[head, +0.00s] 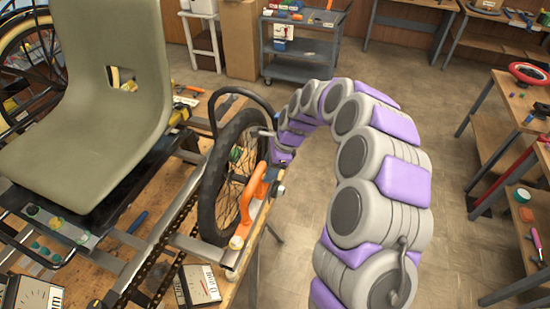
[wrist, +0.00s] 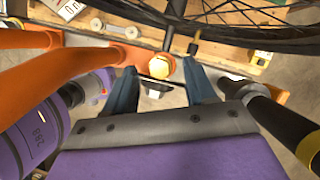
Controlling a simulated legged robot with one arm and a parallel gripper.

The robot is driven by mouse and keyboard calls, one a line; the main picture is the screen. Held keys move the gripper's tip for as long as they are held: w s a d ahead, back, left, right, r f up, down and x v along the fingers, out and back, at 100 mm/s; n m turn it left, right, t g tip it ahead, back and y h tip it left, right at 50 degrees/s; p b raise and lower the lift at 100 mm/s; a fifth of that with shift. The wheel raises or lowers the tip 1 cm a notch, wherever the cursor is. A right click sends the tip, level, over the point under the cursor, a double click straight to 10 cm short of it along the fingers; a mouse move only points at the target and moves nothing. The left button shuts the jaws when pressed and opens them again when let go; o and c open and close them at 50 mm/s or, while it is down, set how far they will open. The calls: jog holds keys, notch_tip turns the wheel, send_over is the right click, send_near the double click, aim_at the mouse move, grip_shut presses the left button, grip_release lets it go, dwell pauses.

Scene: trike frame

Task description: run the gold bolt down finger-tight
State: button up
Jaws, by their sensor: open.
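The gold bolt (wrist: 159,67) shows its rounded yellow head in the wrist view, seated at an orange bracket (wrist: 128,55). My gripper (wrist: 162,74) has its two dark blue fingers apart, one on each side of the bolt head in this view. I see gaps between fingers and bolt, and cannot tell how far the tips are from it in depth. The bolt's thread is hidden. In the head view, the end of my arm is beside the wheel and the orange handle (head: 254,194); the fingers are not clear there.
A spoked black wheel (head: 226,170) stands close to the left of my arm. A grey-green seat (head: 85,85) and a chain lie further left. In the wrist view, orange tubes (wrist: 50,72) crowd the left and a black rod (wrist: 265,108) the right. Open floor lies right.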

jog(key=shift+x, duration=1.2)
jog(key=c, duration=1)
jog(key=shift+s+r+m+p, duration=0.1)
jog(key=shift+r+m+p, duration=0.15)
jog(key=shift+p, duration=0.6)
jog(key=shift+f+m+t+p, duration=0.1)
jog(key=shift+m+t+p, duration=0.35)
jog(key=shift+p, duration=0.6)
jog(key=shift+f, duration=0.2)
